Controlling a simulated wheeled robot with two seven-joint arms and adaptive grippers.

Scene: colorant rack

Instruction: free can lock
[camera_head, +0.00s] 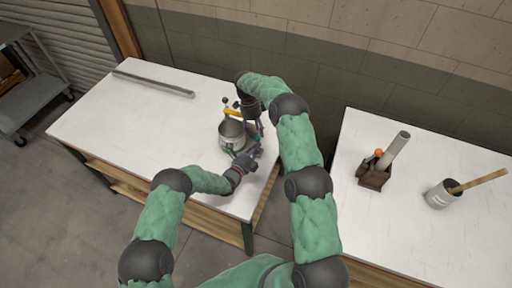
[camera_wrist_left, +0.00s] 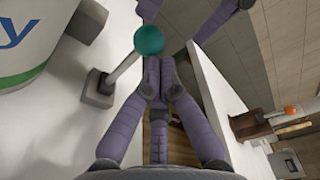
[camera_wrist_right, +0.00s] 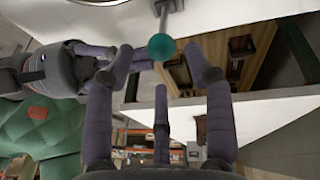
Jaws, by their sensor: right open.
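A metal can (camera_head: 232,134) stands upright in a holder near the right end of the left table. Its white label with green and blue print fills the upper left of the left wrist view (camera_wrist_left: 25,45). A teal ball knob (camera_wrist_left: 148,40) sits on a grey lever (camera_wrist_left: 122,72) beside the can. A teal ball knob on a rod also shows in the right wrist view (camera_wrist_right: 161,47), in the gap between the right fingers. My right gripper (camera_wrist_right: 158,75) is open. My left gripper (camera_wrist_left: 160,68) has its fingertips together just short of the knob, with nothing seen between them.
A yellow handle (camera_head: 233,112) stands behind the can. A grey bar (camera_head: 153,84) lies at the back of the left table (camera_head: 110,120). The right table holds a brown caddy (camera_head: 374,178) and a pot (camera_head: 442,195) with a wooden handle. My two grippers are close together.

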